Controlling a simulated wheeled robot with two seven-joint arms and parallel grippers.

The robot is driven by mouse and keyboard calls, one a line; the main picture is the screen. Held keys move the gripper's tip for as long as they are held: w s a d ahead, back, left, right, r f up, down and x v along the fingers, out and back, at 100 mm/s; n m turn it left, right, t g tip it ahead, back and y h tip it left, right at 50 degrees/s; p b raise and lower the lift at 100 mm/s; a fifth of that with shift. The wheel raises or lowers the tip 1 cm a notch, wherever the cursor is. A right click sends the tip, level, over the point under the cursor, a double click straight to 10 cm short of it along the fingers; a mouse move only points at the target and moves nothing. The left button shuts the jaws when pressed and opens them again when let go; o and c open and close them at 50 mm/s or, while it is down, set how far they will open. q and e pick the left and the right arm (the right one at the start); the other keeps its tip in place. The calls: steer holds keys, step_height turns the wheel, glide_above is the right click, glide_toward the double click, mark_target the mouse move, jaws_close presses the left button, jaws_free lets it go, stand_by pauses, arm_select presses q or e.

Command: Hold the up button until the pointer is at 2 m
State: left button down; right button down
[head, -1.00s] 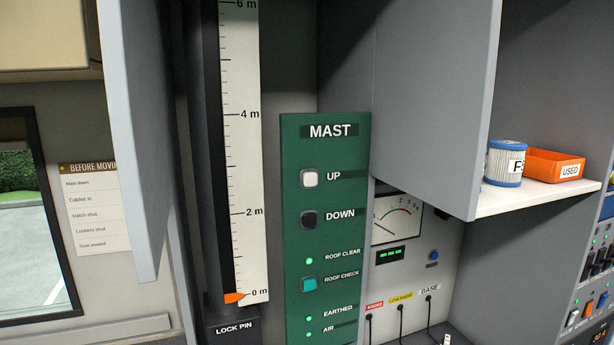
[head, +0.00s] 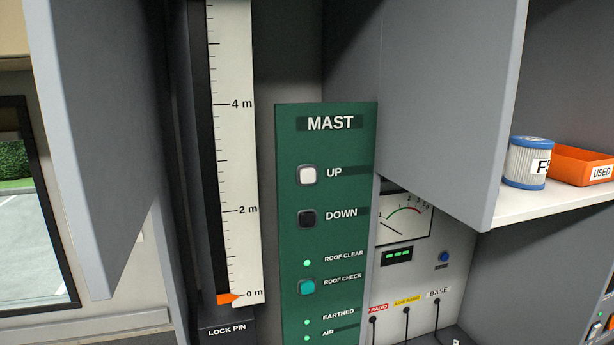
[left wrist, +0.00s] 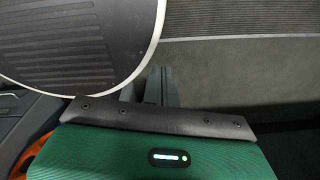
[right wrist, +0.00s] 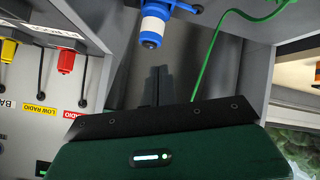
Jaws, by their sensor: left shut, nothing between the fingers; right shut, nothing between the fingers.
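The green MAST panel (head: 343,240) stands in the middle of the head view. Its white UP button (head: 307,174) is above the black DOWN button (head: 307,218), and nothing touches either. The mast scale (head: 235,150) is left of the panel. Its orange pointer (head: 229,299) is at 0 m. Neither gripper shows in the head view. My left gripper (left wrist: 161,86) is shut and empty in the left wrist view, near a round grey ribbed surface. My right gripper (right wrist: 158,86) is shut and empty in the right wrist view, below a blue and white connector (right wrist: 154,25).
Open grey locker doors stand left (head: 90,140) and right (head: 445,110) of the panel. A shelf (head: 550,205) at right holds a filter (head: 527,163) and an orange bin (head: 578,166). A green cable (right wrist: 215,45) hangs in the right wrist view. The ROOF CLEAR light (head: 307,263) is green.

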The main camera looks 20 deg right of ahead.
steer(key=w+r+n+t, duration=0.1)
steer(key=w+r+t, duration=0.4)
steer(key=r, duration=0.7)
steer(key=n+t+y, duration=0.6)
steer(key=n+t, duration=0.3)
steer(key=t, duration=0.2)
glide_toward(308, 176)
steer(key=s+r, duration=0.6)
steer(key=shift+s+a, duration=0.15)
steer(key=shift+a, duration=0.25)
steer(key=shift+f, duration=0.1)
steer(key=shift+w+a+b, duration=0.1)
steer(key=shift+w+b, duration=0.35)
steer(key=shift+w, duration=4)
steer(key=shift+w, duration=0.1)
steer(key=shift+w, duration=0.35)
